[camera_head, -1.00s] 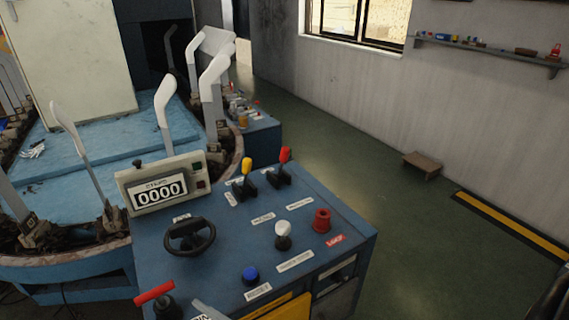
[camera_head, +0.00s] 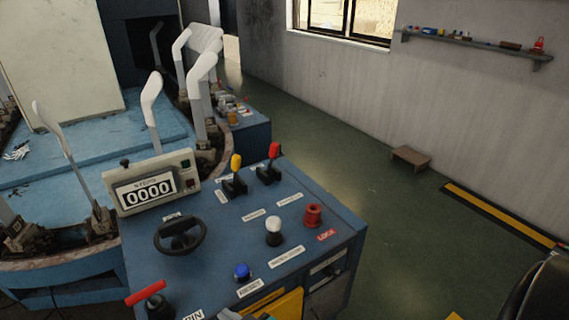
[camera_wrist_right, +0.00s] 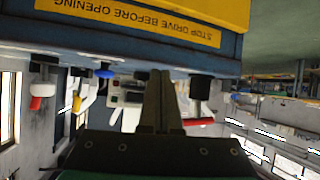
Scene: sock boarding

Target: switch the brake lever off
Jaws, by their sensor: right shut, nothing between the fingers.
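On the blue console (camera_head: 335,222) stand two levers on dark bases: one with a yellow grip (camera_head: 236,162) and one with a red grip (camera_head: 273,150). Both stand up, slightly tilted. Their labels are too small to read, so I cannot tell which is the brake. A red T-handle (camera_head: 145,293) is at the console's near left corner; it also shows in the right wrist view (camera_wrist_right: 199,121). My right gripper (camera_wrist_right: 158,75) is shut and empty by the console's front edge, away from both levers. In the head view only a bit of it shows at the bottom edge (camera_head: 232,314). My left gripper is out of view.
The console also carries a counter display (camera_head: 150,190), a black handwheel (camera_head: 180,235), a white knob (camera_head: 274,230), a red knob (camera_head: 313,214) and a blue button (camera_head: 242,271). A yellow front panel (camera_wrist_right: 150,18) is close.

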